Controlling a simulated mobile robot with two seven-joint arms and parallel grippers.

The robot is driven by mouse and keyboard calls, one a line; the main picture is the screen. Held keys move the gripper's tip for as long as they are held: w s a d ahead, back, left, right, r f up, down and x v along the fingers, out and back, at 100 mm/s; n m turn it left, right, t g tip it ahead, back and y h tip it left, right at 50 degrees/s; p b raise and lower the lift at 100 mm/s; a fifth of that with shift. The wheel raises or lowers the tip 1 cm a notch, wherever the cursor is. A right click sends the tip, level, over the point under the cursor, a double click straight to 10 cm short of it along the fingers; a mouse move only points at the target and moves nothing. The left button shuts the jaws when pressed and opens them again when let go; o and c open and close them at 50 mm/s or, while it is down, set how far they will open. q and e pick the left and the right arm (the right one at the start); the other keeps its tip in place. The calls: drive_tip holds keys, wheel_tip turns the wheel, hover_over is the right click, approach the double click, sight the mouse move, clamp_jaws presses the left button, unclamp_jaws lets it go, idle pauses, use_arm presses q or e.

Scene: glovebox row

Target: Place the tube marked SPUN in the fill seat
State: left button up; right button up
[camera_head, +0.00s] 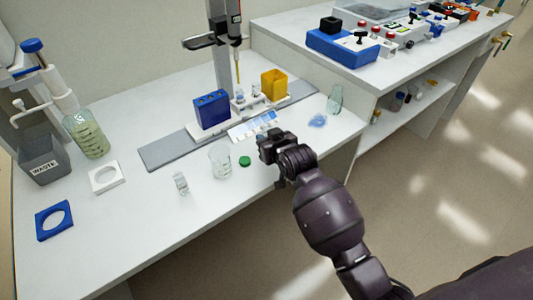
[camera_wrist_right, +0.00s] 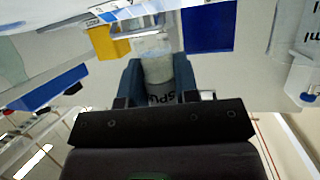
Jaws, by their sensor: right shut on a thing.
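My right gripper (camera_head: 270,147) is over the white bench's right part, near its front edge. In the right wrist view its dark blue fingers (camera_wrist_right: 160,78) are shut on a clear tube (camera_wrist_right: 155,66), whose label shows the letters "SPU", partly hidden. I cannot make out this tube in the head view. A white holder (camera_head: 248,107) with small clear tubes stands below the pipette (camera_head: 238,70), beyond the gripper. I cannot tell which spot is the fill seat. My left gripper is not in view.
A blue rack (camera_head: 211,109) and a yellow bin (camera_head: 274,83) flank the holder. A beaker (camera_head: 220,161), a green cap (camera_head: 245,161) and a small vial (camera_head: 181,183) stand left of the gripper. A glass bottle (camera_head: 334,99) is at right.

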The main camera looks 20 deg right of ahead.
wheel_tip(320, 180, down, 5)
drive_tip(key=shift+f+b, duration=0.1)
drive_tip(key=shift+b, duration=0.6)
drive_tip(key=shift+f, duration=0.2)
drive_tip(key=o, duration=0.9)
drive_tip(key=shift+f, duration=0.1)
